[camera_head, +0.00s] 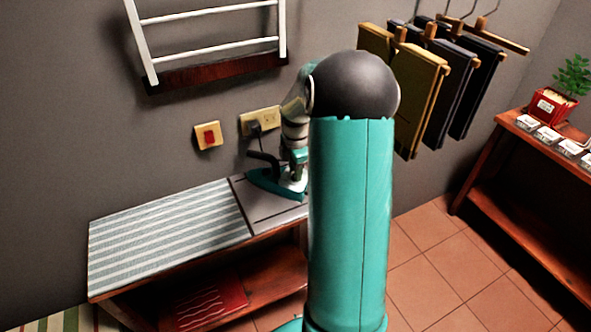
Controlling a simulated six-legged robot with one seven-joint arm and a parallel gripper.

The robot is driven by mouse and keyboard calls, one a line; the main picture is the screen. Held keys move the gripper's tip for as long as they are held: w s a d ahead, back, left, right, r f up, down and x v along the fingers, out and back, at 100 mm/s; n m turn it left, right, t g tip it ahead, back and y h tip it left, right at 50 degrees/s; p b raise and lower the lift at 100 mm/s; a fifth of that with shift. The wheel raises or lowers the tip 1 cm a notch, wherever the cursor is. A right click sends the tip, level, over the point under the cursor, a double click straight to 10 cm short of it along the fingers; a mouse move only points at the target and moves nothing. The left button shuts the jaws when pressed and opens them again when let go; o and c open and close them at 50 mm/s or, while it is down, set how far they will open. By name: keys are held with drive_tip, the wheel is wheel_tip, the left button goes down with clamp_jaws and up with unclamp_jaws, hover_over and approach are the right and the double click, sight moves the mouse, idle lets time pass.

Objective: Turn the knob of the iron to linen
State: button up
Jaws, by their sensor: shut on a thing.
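The teal iron (264,181) with a dark handle rests on the dark grey plate (262,212) at the right end of the ironing surface. My gripper (292,180) points down at the right part of the iron and is shut at its knob. The knob is covered by my gripper, so its setting and the linen mark cannot be read. My own teal arm fills the middle of the view and hides what lies right of the iron.
The striped ironing board (165,235) stands against the wall, with a red folded cloth (212,300) on its lower shelf. A socket (260,121) with a plug and a red switch (208,136) are above. Trousers (405,85) hang right. Tiled floor is free at right.

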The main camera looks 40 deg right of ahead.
drive_tip(key=m, duration=0.7)
drive_tip(key=shift+r, duration=0.1)
drive_tip(key=m, duration=0.3)
drive_tip(key=shift+m, duration=2.3)
drive_tip(key=o, duration=1)
wheel_tip(320, 180, up, 14)
